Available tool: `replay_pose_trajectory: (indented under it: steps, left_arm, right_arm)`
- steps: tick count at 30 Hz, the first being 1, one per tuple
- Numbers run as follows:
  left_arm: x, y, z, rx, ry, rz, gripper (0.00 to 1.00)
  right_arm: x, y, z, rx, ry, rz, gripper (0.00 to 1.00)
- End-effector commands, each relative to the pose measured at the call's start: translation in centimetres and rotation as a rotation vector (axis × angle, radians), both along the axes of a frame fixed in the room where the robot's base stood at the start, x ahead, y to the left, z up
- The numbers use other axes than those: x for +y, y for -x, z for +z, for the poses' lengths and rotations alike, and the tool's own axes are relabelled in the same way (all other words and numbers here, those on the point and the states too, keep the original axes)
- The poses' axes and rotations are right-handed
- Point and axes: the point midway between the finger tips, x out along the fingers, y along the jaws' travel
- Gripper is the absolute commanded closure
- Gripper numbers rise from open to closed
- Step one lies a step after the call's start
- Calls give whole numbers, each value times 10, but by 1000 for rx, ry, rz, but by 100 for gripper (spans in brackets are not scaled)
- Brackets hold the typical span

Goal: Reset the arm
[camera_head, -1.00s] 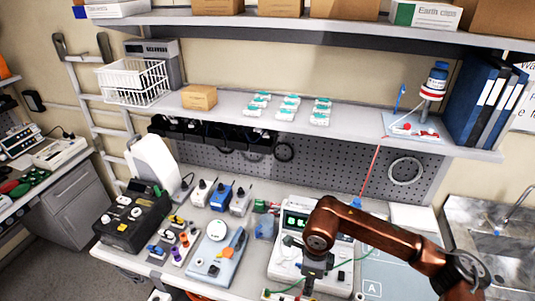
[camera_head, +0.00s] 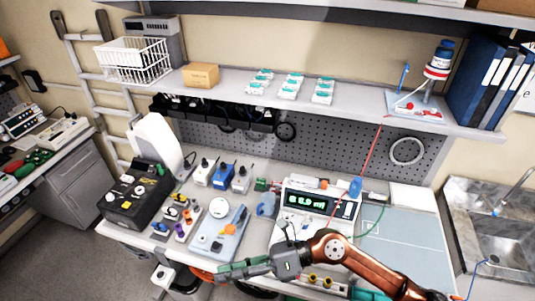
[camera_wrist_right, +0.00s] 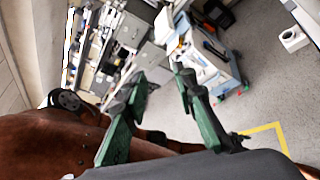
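My right arm comes in from the lower right in the head view, with a copper link (camera_head: 365,262). My right gripper (camera_head: 222,272) points left at the front edge of the bench. In the right wrist view its two green fingers (camera_wrist_right: 162,82) are spread apart with nothing between them. The infusion pump (camera_head: 307,203) with a lit green display stands on the bench behind my right arm. A red line (camera_head: 373,152) runs from the shelf stand down to the pump. My left gripper is not in view.
A blue instrument (camera_head: 216,236) and a black box (camera_head: 133,198) stand left of the pump. The upper shelf (camera_head: 225,80) holds a small carton and white-and-teal packs. A pale mat (camera_head: 398,238) lies clear at right, beside the sink (camera_head: 490,228).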

Motion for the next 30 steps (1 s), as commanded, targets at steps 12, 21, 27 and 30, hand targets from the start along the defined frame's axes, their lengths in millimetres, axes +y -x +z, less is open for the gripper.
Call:
replay_pose_trajectory:
  steps: [12, 21, 27, 30]
  left_arm:
    - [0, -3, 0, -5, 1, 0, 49]
    - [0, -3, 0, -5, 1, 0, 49]
    - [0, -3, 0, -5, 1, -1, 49]
    - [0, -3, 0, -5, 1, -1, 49]
  right_arm:
    - [-161, -162, 104, 792, -938, -732, 75]
    - [-324, -206, -30, 1295, -1254, -1277, 75]
    - [-399, -168, -148, 1610, -1352, -1634, 75]
    - [-425, -130, -205, 1766, -1367, -1812, 75]
